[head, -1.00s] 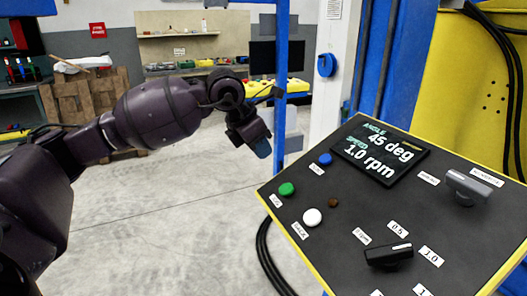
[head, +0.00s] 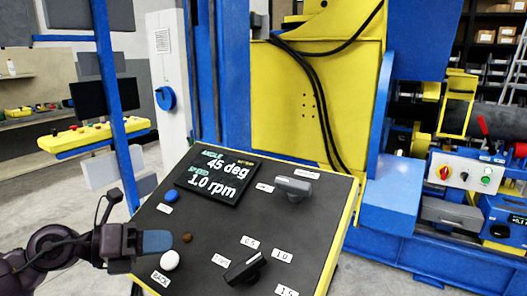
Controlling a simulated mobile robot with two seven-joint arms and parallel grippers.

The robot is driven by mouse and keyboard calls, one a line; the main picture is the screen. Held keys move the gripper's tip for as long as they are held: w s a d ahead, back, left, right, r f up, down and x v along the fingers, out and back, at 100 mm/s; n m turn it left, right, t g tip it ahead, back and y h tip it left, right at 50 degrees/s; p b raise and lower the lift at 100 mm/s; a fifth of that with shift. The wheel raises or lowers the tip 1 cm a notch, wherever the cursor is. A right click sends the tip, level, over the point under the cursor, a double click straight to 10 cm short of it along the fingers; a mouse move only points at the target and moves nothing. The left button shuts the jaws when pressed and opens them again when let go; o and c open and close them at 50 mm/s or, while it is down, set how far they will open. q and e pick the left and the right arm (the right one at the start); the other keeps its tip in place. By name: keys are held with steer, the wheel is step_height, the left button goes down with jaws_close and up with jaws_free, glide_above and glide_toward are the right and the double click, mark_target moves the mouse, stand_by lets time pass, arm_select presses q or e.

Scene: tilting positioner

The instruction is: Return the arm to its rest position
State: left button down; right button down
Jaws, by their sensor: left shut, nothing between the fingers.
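My left gripper (head: 158,241) comes in from the lower left, its blue fingertips together and empty. In the picture it overlaps the left edge of the black control panel (head: 215,236); I cannot tell whether it touches it. The panel's display (head: 215,178) reads angle 45 deg and speed 1.0 rpm. A blue button (head: 171,194) shows above the fingertips and a white button (head: 169,260) below them. A small brown button (head: 187,238) is just right of the tips. My right gripper is not in view.
The panel carries two dark knobs, one at the upper right (head: 293,188) and one lower (head: 244,268). A blue post (head: 112,110) stands behind at left. A yellow and blue machine (head: 315,95) stands behind the panel. A white control box (head: 465,172) is at right.

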arm_select(q)
steer(key=s+a+f+n+t+y, duration=0.4)
steer(key=a+f+n+t+y, duration=0.25)
steer(key=n, duration=0.95)
steer(key=s+a+f+n+t+y, duration=0.4)
steer(key=f+n+y, duration=0.45)
steer(key=n, duration=0.75)
steer(key=s+d+f+n+g, duration=0.1)
steer(key=s+f+n+g, duration=0.1)
steer(key=s+f+g, duration=0.45)
steer(key=s+f+n+g, duration=0.2)
steer(key=s+n+g, duration=0.1)
steer(key=s, duration=0.6)
steer(key=s+d+f+n+g, duration=0.1)
steer(key=s+f+n+g, duration=0.1)
steer(key=s+f+g, duration=0.45)
steer(key=w+f+t, duration=0.5)
steer(key=w+t, duration=0.2)
steer(key=t, duration=0.3)
steer(key=shift+w+d+f+m+h, duration=0.15)
steer(key=shift+w+f+m+h, duration=0.15)
steer(key=shift+m, duration=0.1)
